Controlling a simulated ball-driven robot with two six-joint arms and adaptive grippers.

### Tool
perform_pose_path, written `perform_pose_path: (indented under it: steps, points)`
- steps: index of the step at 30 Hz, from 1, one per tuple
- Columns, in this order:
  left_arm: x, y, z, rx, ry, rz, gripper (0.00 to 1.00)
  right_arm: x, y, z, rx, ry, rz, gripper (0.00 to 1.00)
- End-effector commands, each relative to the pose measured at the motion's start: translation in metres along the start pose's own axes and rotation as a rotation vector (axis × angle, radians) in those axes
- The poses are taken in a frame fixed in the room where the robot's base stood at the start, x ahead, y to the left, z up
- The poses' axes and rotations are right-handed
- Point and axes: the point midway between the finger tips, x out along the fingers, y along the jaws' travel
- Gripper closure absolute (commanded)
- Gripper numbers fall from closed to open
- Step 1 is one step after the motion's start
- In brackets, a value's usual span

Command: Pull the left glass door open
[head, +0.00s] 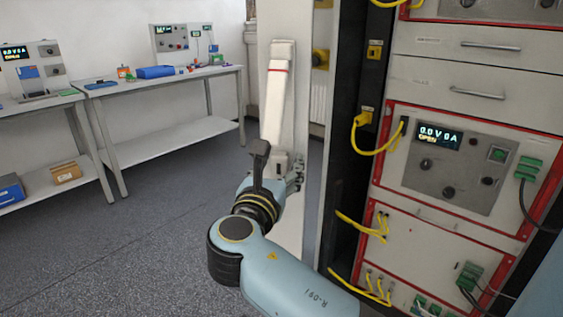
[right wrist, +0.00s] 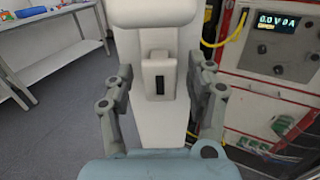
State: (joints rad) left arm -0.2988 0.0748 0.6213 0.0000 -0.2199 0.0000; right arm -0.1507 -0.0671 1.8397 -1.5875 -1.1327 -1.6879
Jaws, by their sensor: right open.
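A white upright door frame strip (head: 300,80) stands left of the open rack; the glass itself is hard to make out. A long white handle (head: 278,95) with a thin red stripe is on this strip. My right gripper (head: 282,170) is at the handle's lower end. In the right wrist view the open fingers of my right gripper (right wrist: 166,78) stand one on each side of the white handle block with a dark slot (right wrist: 160,85). Gaps show beside the block, and I see no clear contact. My left gripper is in neither view.
The rack holds an instrument panel (head: 460,165) and drawers (head: 475,92), with yellow cables (head: 375,150) hanging at its left side. Two workbenches (head: 170,82) stand at the back left. The grey floor (head: 130,245) between them and the rack is clear.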

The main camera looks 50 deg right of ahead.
Motion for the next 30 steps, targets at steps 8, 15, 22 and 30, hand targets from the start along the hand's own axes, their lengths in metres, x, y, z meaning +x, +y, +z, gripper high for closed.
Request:
perform_pose_path:
  steps: [8,15,22,30]
  points:
    - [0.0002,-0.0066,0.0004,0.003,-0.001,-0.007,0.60,-0.0006,-0.0003,0.0002,0.000,0.000,-0.001,0.44]
    - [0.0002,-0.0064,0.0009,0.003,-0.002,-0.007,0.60,-0.0005,-0.0002,0.0001,0.000,0.000,-0.001,0.73]
    - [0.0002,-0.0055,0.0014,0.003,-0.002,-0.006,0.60,-0.0005,-0.0002,0.0001,0.000,0.000,-0.001,1.00]
    - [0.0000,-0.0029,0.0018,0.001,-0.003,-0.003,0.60,-0.0005,-0.0002,0.0001,-0.001,0.000,0.000,1.00]
